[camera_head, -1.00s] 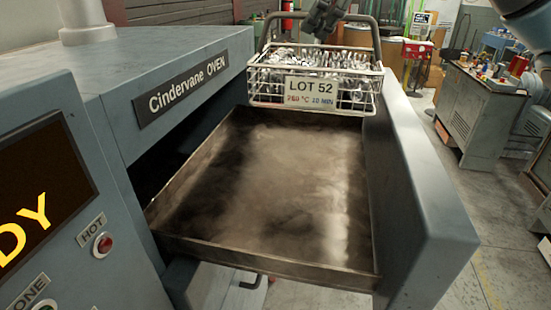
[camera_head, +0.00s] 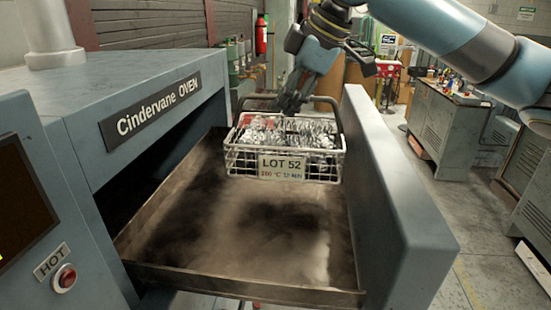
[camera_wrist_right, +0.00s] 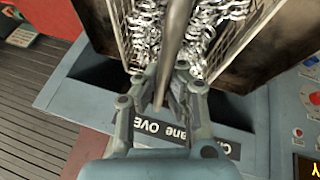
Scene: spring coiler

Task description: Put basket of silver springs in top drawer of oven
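The wire basket (camera_head: 330,165) is full of silver springs (camera_head: 290,132) and has a "LOT 52" tag on its front. It hangs roughly level over the far part of the open top drawer (camera_head: 225,285) of the Cindervane oven (camera_head: 75,100). A dark shadow lies on the drawer floor below it. My right gripper (camera_head: 290,103) is shut on the basket's handle bar (camera_head: 262,97). The wrist view shows the fingers (camera_wrist_right: 163,85) on both sides of the bar, with the springs (camera_wrist_right: 220,15) beyond. My left gripper is out of view.
The drawer's tall blue-grey front panel (camera_head: 395,190) stands to the right of the basket. The oven body and its red button (camera_head: 65,277) are on the left. The near part of the drawer is empty. A grey workbench (camera_head: 450,130) stands farther right.

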